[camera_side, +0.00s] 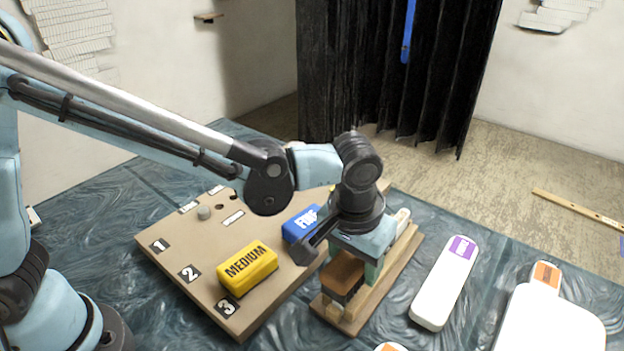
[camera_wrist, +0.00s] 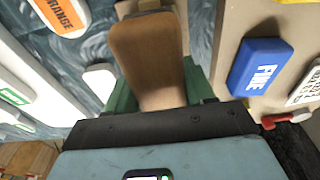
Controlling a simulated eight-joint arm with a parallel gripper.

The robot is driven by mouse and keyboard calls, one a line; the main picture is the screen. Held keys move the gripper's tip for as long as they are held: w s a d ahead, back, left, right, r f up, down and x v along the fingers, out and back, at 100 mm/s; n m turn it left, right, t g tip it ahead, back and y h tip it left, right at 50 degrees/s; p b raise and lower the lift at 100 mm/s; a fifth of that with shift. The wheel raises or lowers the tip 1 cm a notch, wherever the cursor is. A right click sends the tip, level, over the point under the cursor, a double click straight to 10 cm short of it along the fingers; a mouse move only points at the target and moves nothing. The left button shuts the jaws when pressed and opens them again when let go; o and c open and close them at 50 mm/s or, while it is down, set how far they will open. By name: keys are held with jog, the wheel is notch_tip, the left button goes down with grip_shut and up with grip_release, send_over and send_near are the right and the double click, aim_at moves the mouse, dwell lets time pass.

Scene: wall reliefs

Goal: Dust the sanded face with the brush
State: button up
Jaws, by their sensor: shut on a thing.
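My gripper (camera_side: 362,262) is over a narrow wooden base (camera_side: 408,246) on the table. Its green fingers, which also show in the wrist view (camera_wrist: 160,92), are shut on a brown wooden piece (camera_wrist: 148,50), which I take for the brush. In the side view the brush (camera_side: 343,272) shows a brown top and a dark lower part, low over the near end of the base. I cannot tell whether it touches what is below. The sanded face is hidden or cannot be told apart here.
A tan board (camera_side: 185,245) marked 1, 2, 3 lies left of my gripper. It carries a yellow MEDIUM block (camera_side: 247,268) and a blue FINE block (camera_side: 301,224), close beside my gripper. White pieces with a purple label (camera_side: 443,285) and an orange label (camera_side: 550,318) lie at right.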

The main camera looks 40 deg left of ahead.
jog(key=shift+s, duration=1.25)
jog(key=shift+s+r, duration=0.1)
jog(key=shift+s, duration=0.1)
jog(key=shift+r, duration=4)
jog(key=shift+a, duration=0.1)
